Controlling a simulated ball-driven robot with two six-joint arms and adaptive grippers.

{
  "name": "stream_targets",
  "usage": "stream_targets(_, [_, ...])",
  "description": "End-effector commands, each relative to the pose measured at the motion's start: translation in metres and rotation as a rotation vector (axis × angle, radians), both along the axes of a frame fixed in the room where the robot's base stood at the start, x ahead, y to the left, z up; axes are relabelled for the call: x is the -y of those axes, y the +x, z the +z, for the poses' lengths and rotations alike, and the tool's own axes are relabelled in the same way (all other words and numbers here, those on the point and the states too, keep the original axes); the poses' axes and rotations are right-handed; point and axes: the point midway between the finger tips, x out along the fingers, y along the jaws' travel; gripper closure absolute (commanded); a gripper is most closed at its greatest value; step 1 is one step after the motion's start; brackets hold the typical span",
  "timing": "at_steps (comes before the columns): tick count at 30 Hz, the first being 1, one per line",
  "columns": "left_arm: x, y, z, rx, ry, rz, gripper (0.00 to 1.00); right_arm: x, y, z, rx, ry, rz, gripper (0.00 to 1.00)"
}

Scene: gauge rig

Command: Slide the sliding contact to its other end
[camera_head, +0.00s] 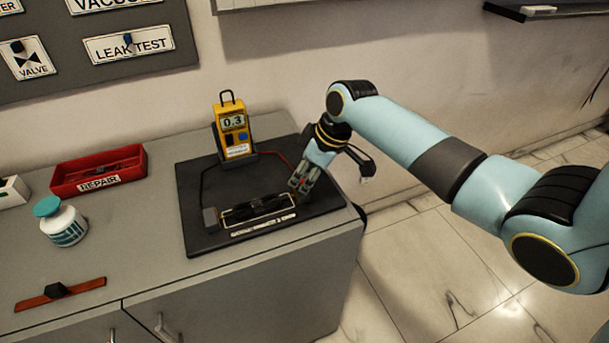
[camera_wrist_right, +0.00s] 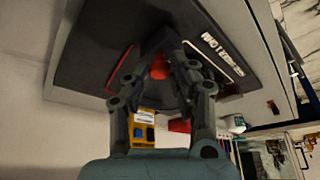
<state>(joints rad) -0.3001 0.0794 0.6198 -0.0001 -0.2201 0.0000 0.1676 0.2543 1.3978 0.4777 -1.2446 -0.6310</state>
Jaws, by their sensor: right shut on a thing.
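The slide rheostat (camera_head: 252,213), a dark coil with a pale label strip along its front, lies on a black board. My right gripper (camera_head: 298,187) is at the rheostat's right end, reaching down from above. In the right wrist view its two fingers (camera_wrist_right: 168,68) are closed around a small red piece (camera_wrist_right: 159,66), which appears to be the knob of the sliding contact. The fingers hide most of the contact. The yellow meter (camera_head: 232,128) stands on the board behind the rheostat and reads 0.3. My left gripper is not in view.
The black board (camera_head: 200,175) lies on a grey cabinet top (camera_head: 140,215). A red REPAIR tray (camera_head: 75,178), a teal-capped white bottle (camera_head: 63,225) and an orange strip with a black block (camera_head: 60,294) are at the left. A red lead runs from the meter toward the gripper.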

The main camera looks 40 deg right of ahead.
Motion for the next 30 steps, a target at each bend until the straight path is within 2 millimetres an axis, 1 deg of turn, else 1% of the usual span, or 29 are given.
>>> stream_targets(8, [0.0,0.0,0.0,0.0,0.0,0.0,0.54,0.001,-0.001,0.0,-0.001,0.0,0.0,1.0])
stream_targets(10, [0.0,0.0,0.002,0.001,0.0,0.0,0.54,0.009,-0.003,0.0,-0.003,-0.002,0.0,1.0])
stream_targets(13, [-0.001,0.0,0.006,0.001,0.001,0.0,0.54,0.026,-0.007,0.0,-0.004,-0.003,0.0,1.0])
stream_targets(16, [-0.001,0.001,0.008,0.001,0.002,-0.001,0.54,0.038,-0.009,0.0,-0.003,-0.003,0.0,1.0])
stream_targets(19, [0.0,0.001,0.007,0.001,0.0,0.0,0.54,0.043,-0.01,0.0,-0.003,-0.005,0.0,1.0])
stream_targets(25, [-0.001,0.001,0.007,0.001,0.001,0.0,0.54,0.045,-0.01,-0.001,-0.003,-0.011,-0.001,1.0])
stream_targets(26, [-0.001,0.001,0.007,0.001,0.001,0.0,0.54,0.045,-0.01,-0.001,-0.003,-0.011,-0.001,0.77])
stream_targets(30, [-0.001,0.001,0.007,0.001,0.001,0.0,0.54,0.045,-0.01,-0.001,-0.003,-0.01,-0.001,0.59])
